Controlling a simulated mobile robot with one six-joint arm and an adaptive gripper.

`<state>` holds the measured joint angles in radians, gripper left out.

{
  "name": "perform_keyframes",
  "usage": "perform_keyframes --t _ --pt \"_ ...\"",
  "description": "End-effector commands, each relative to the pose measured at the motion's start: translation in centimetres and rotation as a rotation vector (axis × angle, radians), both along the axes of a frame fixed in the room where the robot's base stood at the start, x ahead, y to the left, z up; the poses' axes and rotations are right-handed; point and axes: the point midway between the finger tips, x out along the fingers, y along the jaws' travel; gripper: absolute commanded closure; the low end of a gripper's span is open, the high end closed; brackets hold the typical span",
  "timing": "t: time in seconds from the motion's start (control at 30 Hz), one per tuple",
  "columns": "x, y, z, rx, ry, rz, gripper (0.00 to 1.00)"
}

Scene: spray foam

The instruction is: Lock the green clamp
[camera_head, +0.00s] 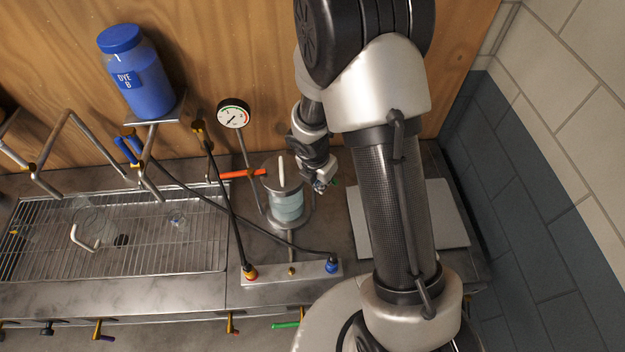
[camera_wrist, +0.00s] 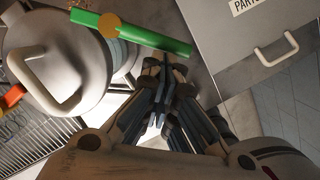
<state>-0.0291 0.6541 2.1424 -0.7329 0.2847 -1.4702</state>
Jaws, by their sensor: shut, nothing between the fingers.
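The green clamp (camera_wrist: 150,36) is a straight green bar with a round orange-brown piece on it, at the top of the wrist view. In the head view only a tiny bit of green shows by my gripper (camera_head: 322,184), beside the vessel (camera_head: 287,207). In the wrist view my gripper (camera_wrist: 166,72) is shut and empty, with its fingertips close below the green bar. I cannot tell whether they touch it.
An orange-red clamp (camera_head: 245,173) sticks out left of the vessel. A pressure gauge (camera_head: 233,114) stands behind it. A grey panel (camera_head: 440,215) with a handle lies to the right. A blue dye bottle (camera_head: 140,78) and a wire-rack sink (camera_head: 165,235) are at left.

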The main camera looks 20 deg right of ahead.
Motion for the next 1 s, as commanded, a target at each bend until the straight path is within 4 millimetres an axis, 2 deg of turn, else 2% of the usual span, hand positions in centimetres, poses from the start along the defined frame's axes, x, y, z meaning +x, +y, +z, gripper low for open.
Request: perform_keyframes --t 0.57,1.0 --pt "1.0 -3.8 0.2 0.001 0.001 0.524 1.00" --pt "2.0 -5.0 0.1 0.000 -0.001 0.520 1.00"
